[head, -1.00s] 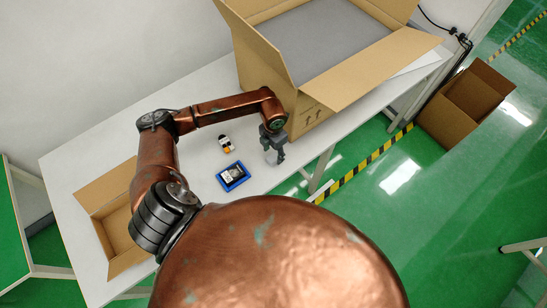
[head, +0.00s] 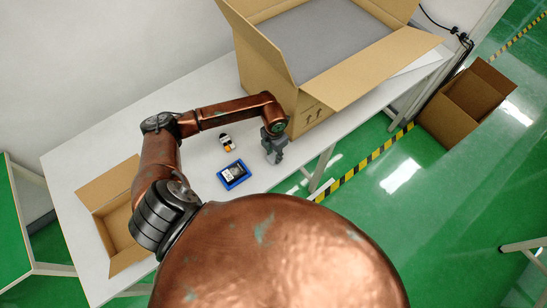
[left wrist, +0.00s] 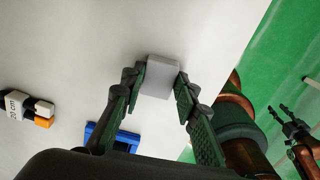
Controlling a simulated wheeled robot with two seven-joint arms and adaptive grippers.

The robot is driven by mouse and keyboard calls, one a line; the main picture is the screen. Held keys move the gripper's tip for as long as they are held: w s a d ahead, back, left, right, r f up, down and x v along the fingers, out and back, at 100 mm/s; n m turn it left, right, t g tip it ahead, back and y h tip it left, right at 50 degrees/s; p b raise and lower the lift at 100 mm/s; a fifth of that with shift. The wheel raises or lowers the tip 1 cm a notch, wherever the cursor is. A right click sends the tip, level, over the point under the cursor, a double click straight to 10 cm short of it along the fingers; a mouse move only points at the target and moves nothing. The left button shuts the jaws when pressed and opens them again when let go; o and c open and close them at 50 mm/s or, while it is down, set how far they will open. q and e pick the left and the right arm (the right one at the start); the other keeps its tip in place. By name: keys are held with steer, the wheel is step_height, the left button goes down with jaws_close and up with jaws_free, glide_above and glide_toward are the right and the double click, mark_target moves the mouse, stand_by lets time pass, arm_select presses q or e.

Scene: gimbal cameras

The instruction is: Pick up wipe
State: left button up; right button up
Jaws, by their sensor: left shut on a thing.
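The wipe, a small pale grey-white block (left wrist: 160,78), sits between the fingers of my left gripper (left wrist: 159,82) in the left wrist view. The gripper is shut on it, with one finger at each side. In the head view my left gripper (head: 274,156) points down at the table's front edge, right of the blue tray; the block cannot be made out there. Whether it touches the table is unclear. My right gripper (left wrist: 279,112) shows small at the right of the left wrist view, its fingers apart and empty, over the green floor.
A blue tray with a dark device (head: 233,175) and a small white, black and orange item (head: 226,143) lie left of the gripper. A large open carton (head: 262,75) stands behind it. A low open box (head: 112,215) is at the table's left. Green floor lies beyond the edge.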

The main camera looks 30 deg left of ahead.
arm_select(q)
steer(key=shift+r, duration=0.1)
steer(key=shift+w+r, duration=0.1)
steer(key=shift+r, duration=0.45)
steer(key=s+d+r+b, duration=0.1)
steer(key=s+r+b, duration=0.1)
steer(key=s+r, duration=0.9)
steer(key=s, duration=0.3)
steer(key=shift+d+r, duration=0.4)
steer(key=shift+o, duration=1.4)
steer(key=c, duration=0.4)
